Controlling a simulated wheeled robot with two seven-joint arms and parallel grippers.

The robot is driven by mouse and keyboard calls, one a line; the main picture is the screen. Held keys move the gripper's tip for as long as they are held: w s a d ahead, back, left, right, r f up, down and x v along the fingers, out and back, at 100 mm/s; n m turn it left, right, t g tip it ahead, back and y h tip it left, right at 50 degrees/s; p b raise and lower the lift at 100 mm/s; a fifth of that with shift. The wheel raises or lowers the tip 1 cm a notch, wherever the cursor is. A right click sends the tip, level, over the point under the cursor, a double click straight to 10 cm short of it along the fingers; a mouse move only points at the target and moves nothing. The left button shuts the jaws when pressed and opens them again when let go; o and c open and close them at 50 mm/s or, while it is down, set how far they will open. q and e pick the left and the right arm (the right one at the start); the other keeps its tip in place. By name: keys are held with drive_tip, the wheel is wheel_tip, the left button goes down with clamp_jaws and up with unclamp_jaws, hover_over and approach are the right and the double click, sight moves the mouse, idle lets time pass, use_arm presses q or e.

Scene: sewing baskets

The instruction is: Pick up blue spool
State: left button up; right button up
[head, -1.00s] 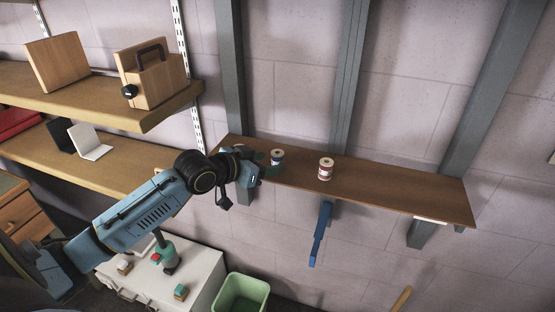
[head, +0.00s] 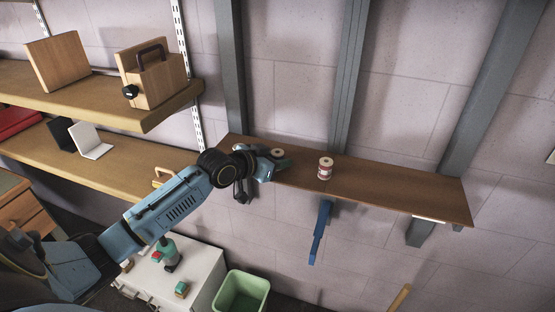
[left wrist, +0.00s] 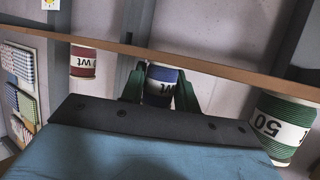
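The blue spool (head: 278,152) stands near the left end of the brown wall shelf (head: 400,198); in the head view my gripper hides most of it. In the left wrist view the blue spool (left wrist: 163,84) sits between the two green fingers of my left gripper (left wrist: 160,82). The fingers flank it closely, one on each side, and look open; contact is hard to tell. In the head view my left gripper (head: 273,165) is at the shelf's left end. My right gripper is not in view.
A red spool (head: 325,168) stands on the shelf to the right of the blue one. A green spool (left wrist: 285,128) shows close by in the left wrist view. A green bin (head: 240,292) and a white cabinet (head: 205,275) are below. The shelf's right half is clear.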

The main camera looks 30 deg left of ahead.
use_arm(q)
drive_tip(key=shift+c, duration=1.2)
drive_tip(key=shift+r, duration=0.15)
